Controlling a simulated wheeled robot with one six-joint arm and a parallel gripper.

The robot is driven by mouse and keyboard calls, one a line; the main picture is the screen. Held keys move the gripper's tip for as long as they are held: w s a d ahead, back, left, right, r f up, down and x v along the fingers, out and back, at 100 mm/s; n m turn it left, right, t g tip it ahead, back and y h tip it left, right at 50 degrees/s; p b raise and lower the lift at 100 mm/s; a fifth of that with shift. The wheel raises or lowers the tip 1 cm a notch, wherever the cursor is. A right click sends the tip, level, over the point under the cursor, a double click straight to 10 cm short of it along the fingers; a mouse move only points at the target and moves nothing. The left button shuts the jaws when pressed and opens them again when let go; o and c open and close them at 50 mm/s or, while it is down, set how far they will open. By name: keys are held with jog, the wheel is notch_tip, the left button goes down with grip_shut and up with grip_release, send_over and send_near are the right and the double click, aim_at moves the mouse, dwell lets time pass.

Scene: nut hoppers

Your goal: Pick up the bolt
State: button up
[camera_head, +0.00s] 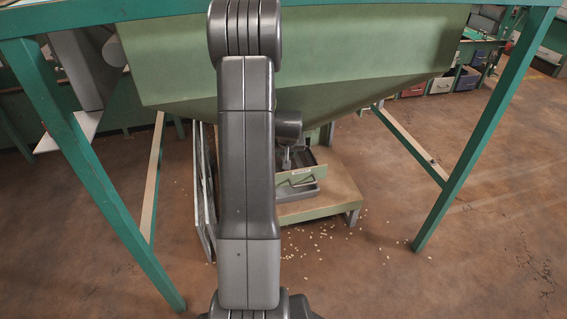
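I cannot make out a bolt anywhere in the head view. My grey arm stands upright in the middle and covers part of the scene. Behind it, just right of the arm, a dark rounded part looks like my wrist, with what seems to be my gripper (287,158) below it. It is small and partly hidden, so I cannot tell whether its fingers are open or shut.
A large green hopper (350,60) hangs in a teal frame, whose slanted legs (480,150) stand left and right. A low stand (335,190) is below. Small pale pieces (385,240) lie scattered on the brown floor. Colored bins (440,85) stand at the back right. The right floor is mostly clear.

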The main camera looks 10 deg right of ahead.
jog(key=b+x, duration=0.1)
jog(key=x, duration=0.6)
jog(key=shift+f+b, duration=0.4)
jog(key=shift+f, duration=0.05)
jog(key=b+x, duration=0.2)
jog(key=x, duration=0.3)
jog(key=shift+f, duration=0.2)
grip_shut()
